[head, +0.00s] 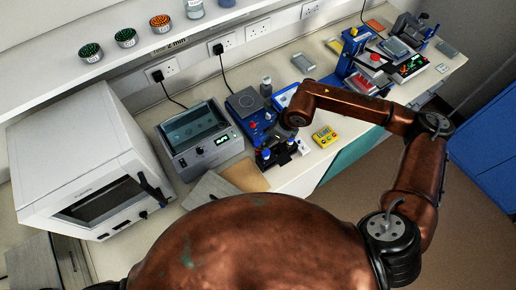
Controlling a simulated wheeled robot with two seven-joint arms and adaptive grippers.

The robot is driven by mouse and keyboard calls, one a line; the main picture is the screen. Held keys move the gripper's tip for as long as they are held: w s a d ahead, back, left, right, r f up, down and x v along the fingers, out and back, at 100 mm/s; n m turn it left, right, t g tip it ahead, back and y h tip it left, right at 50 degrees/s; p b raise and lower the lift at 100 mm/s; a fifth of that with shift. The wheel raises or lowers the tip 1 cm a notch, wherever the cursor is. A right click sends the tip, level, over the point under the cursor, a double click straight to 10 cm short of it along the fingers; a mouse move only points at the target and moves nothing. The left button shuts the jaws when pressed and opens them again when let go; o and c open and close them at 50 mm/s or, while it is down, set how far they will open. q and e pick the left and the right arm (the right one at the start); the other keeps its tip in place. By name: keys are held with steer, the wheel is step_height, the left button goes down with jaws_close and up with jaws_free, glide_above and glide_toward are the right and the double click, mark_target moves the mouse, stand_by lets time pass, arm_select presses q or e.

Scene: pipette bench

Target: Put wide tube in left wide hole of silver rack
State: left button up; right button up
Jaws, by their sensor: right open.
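My right arm comes in from the right and reaches over the bench. Its gripper (275,151) is small and dark in the picture, pointing down over the bench front beside the blue device; the finger gap is hard to make out, but it is open. Small blue-topped items show close to it, and I cannot tell whether one is the wide tube or whether they touch the fingers. I cannot pick out the silver rack or its holes; they may be hidden by the gripper and forearm. My left gripper is not in view.
A blue device (250,116) and a grey water bath (200,138) stand left of the gripper, then a white oven (82,165). A yellow timer (325,136) lies right of it, near the bench edge. A brown mat (245,175) lies at the front. A bottle (266,88) stands behind.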

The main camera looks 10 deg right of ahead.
steer(key=p+x, duration=0.2)
steer(key=x, duration=0.4)
steer(key=shift+a, duration=0.25)
steer(key=shift+w+a+f, duration=0.15)
steer(key=shift+w+f, duration=0.05)
steer(key=shift+f, duration=0.4)
steer(key=shift+c, duration=0.5)
jaws_close()
